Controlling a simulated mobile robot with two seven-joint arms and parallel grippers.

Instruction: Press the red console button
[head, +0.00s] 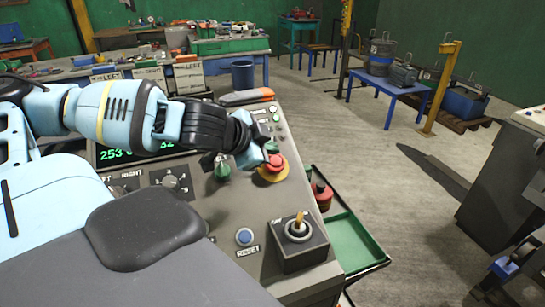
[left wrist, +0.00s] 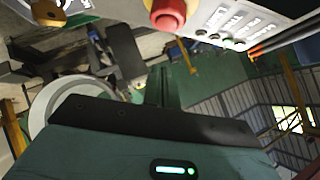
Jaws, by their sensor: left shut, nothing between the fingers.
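The red console button (head: 274,161) is a mushroom-shaped knob on a yellow base, on the sloping grey console (head: 222,238). The red button also shows at the top edge of the left wrist view (left wrist: 168,12), partly cut off. My left gripper (head: 252,156) is shut and empty, just to the left of the button in the head view. Its tip overlaps the button's left side in the picture; I cannot tell whether they touch. The gripper's fingers do not show clearly in the left wrist view. My right gripper is not in view.
The console also carries a green knob (head: 222,170), a blue button (head: 244,236) and a joystick (head: 299,227). A green tray (head: 352,243) sits to the console's right. A blue table (head: 388,88) stands farther off, with open floor before it.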

